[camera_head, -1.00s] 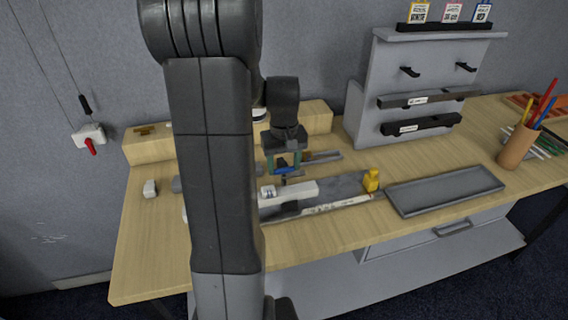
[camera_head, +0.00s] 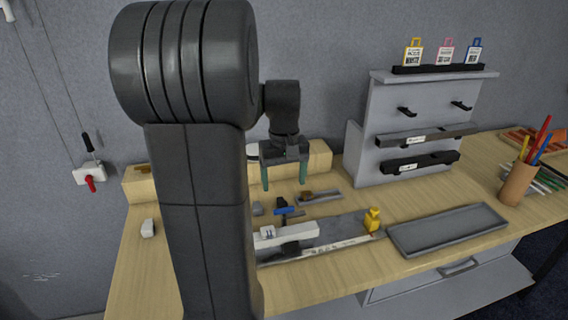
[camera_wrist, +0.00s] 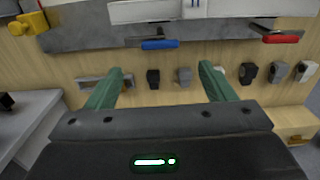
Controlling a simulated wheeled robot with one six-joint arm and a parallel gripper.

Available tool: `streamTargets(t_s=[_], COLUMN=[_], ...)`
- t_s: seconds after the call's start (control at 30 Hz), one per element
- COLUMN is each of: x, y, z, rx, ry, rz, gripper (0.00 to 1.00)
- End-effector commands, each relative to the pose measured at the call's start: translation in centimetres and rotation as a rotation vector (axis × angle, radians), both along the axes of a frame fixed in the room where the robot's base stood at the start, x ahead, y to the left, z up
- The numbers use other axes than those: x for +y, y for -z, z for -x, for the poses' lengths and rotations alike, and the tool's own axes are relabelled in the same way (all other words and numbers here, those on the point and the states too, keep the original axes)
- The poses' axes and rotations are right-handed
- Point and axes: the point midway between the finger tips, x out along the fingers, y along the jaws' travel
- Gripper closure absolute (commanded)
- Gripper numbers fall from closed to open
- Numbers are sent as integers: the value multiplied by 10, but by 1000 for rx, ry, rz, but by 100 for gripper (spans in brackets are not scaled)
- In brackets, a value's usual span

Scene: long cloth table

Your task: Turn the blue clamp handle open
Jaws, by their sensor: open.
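The blue clamp handle (camera_head: 285,210) lies flat on a dark clamp beside a pale block (camera_head: 290,234) on a grey plate. In the wrist view the blue handle (camera_wrist: 160,44) runs left to right along the plate's edge. My gripper (camera_head: 284,186) hangs above and behind it, pointing down. Its green fingers are spread wide with nothing between them. In the wrist view the handle sits past the gap between the fingertips (camera_wrist: 160,70), apart from both. A red clamp handle (camera_wrist: 281,38) lies to its right there; my arm hides it in the head view.
A yellow object (camera_head: 372,220) stands at the plate's right end. A grey tray (camera_head: 447,229) and a pen cup (camera_head: 517,183) are further right. A shelf rack (camera_head: 420,125) stands at the back. Several small dark and grey parts (camera_wrist: 184,76) lie on the wood near the fingers.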

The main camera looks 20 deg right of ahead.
Motion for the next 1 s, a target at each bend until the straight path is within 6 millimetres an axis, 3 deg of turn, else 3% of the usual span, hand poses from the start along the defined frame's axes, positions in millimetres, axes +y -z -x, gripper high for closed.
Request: streamTargets(t_s=[0.1, 0.33, 0.83, 1.0], x=[0, 0, 0, 0], y=[-24, -49, -52, -44], z=[-1, 0, 0, 0], rx=[-4, -1, 1, 3], ry=[0, 0, 0, 0], rz=[1, 0, 0, -1], gripper=[24, 24, 24, 24])
